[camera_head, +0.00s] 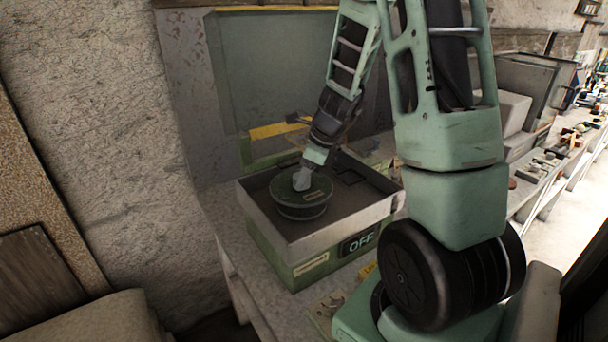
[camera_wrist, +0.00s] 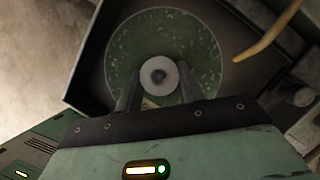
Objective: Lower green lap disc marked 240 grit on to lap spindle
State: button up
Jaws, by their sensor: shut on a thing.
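The green lap disc (camera_head: 315,196) is over the open pan of the lap machine (camera_head: 281,234), toward its left side. A small pale label sits on its top; I cannot read the grit mark. My gripper (camera_head: 301,182) is shut on the disc's central grey knob. The wrist view shows the speckled green disc (camera_wrist: 130,55) below, with the knob (camera_wrist: 160,76) between my two fingers (camera_wrist: 158,92). The lap spindle is hidden beneath the disc. I cannot tell whether the disc touches it.
A yellowish curved bar (camera_wrist: 270,35) is at upper right in the wrist view. A bench with several small objects (camera_head: 560,150) runs right.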

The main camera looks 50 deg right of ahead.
aim_at(304, 188)
jog(key=shift+f+b, duration=1.55)
jog(key=shift+f, duration=0.35)
jog(key=o, duration=1.4)
jog(key=shift+c, duration=0.2)
jog(key=shift+r, duration=0.1)
jog(key=shift+r+p, duration=1.95)
jog(key=shift+p, duration=0.1)
